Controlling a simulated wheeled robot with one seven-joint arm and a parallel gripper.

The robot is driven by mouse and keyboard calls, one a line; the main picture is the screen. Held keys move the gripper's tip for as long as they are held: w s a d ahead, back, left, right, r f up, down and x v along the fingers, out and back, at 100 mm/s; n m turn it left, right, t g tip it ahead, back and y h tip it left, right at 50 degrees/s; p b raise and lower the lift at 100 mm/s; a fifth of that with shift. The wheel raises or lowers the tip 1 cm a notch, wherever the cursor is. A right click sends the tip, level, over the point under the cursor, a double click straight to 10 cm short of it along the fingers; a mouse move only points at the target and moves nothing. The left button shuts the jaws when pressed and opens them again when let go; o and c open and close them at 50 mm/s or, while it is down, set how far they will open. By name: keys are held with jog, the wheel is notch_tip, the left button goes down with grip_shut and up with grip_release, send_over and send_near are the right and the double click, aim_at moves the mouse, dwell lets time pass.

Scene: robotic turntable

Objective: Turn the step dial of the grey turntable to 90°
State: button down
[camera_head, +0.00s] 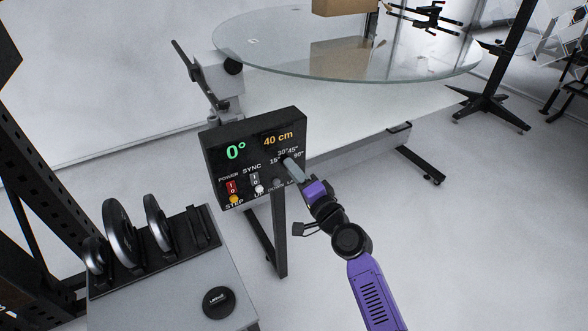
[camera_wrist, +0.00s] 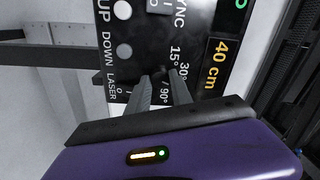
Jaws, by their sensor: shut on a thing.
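The black control panel (camera_head: 213,163) of the turntable shows a green 0° and an orange 40 cm in the head view. Labels 15°, 30°, 45° and 90° ring the step dial. My gripper (camera_head: 291,165) reaches the panel's right side and covers the dial there. In the wrist view the two grey fingers (camera_wrist: 161,79) stand close together at the dial, between the 15° and 90° labels, shut on it. The dial (camera_wrist: 162,71) is a small dark shape, mostly hidden, and its pointer cannot be made out. The glass turntable (camera_head: 270,58) is behind the panel.
A brown box (camera_head: 343,6) is on the glass at the top edge. POWER (camera_head: 231,187) and SYNC (camera_head: 255,181) switches and several buttons sit left of the dial. A grey cabinet (camera_head: 165,285) with weight plates stands front left.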

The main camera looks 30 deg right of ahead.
jog(key=shift+m+p, duration=1.75)
jog(key=shift+m, duration=3.65)
jog(key=c, duration=1.1)
grip_release()
jog(key=shift+c, duration=0.2)
jog(key=shift+s, duration=0.1)
jog(key=s, duration=0.7)
jog(key=shift+s, duration=0.3)
